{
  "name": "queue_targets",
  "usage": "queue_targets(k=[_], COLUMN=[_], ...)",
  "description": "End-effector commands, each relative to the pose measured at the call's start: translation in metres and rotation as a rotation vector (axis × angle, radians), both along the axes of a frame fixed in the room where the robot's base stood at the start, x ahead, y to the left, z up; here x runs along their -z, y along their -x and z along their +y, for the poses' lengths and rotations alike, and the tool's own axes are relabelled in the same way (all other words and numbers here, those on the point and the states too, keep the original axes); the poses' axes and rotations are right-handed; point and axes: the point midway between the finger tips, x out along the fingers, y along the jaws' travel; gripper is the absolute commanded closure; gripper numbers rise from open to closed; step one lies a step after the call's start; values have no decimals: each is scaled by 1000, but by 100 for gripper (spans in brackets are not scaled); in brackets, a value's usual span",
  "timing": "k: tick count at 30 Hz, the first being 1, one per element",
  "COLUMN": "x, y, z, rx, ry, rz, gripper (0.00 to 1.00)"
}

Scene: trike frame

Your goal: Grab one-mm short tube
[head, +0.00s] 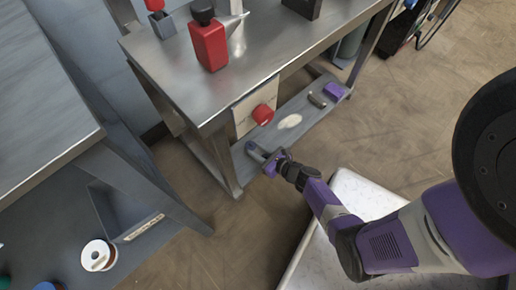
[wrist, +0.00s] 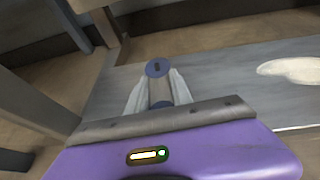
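A short grey tube (wrist: 160,93) with a dark blue end (wrist: 157,68) is between the two pale fingers of my gripper (wrist: 159,90) in the wrist view. The fingers flank it closely on both sides; whether they press on it is not clear. In the head view my gripper (head: 268,160) is low at the near end of the bench's lower shelf (head: 300,115), and the tube there is too small to make out surely. A second dark grey cylinder (head: 318,100) lies farther along the shelf.
A purple block (head: 334,91) and a pale oval patch (head: 290,121) are on the shelf. A red round part (head: 263,114) is at a box beside it. The metal bench top (head: 255,65) overhangs, with a red bottle (head: 208,42). A bench leg stands left of my gripper.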

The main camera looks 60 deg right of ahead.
Motion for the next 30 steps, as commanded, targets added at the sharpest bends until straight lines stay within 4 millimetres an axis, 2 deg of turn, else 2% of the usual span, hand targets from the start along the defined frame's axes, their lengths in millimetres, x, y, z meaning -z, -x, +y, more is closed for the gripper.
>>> queue_targets(k=[1,3,12,17,23,30], x=[0,0,-1,-8,-31,-85], y=[0,0,0,-1,0,0], z=[0,0,0,0,1,1], rx=[0,0,0,-1,-2,-3], ry=[0,0,0,1,2,2], rz=[0,0,-1,-1,-1,-1], gripper=[88,100,100,100,100,100])
